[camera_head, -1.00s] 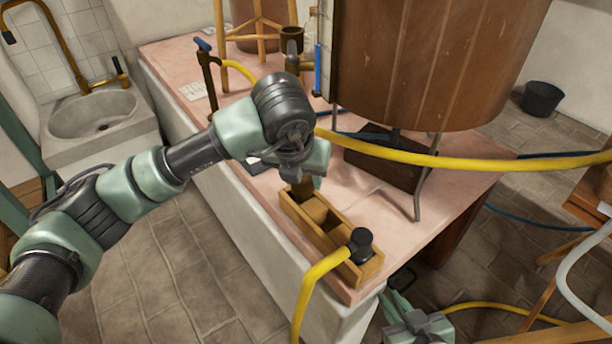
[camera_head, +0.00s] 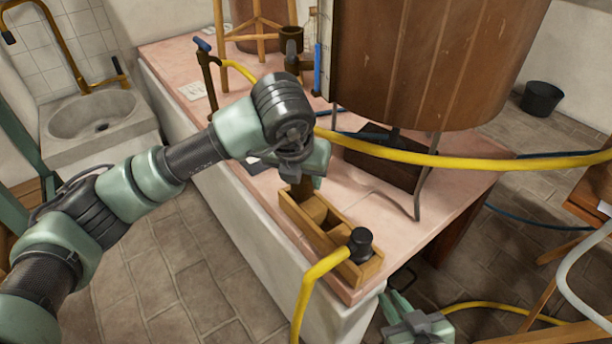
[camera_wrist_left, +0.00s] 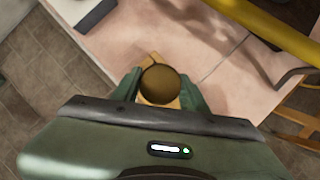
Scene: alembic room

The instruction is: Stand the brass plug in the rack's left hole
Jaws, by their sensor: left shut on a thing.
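The brass plug (camera_wrist_left: 160,85) shows as a round, dull brass top between the two fingers of my left gripper (camera_wrist_left: 158,92) in the left wrist view. In the head view my left gripper (camera_head: 304,182) points down over the left end of the wooden rack (camera_head: 345,226), with a little of the plug (camera_head: 303,190) showing below it. The gripper is shut on the plug. The rack's left hole is hidden under the plug and gripper, so I cannot tell how far the plug is in.
A black fitting (camera_head: 360,242) on a yellow hose stands at the rack's right end. The rack sits near the front edge of the pink-topped bench (camera_head: 390,205). A large wooden vat (camera_head: 440,65) and another yellow hose (camera_head: 440,160) are behind and above it.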

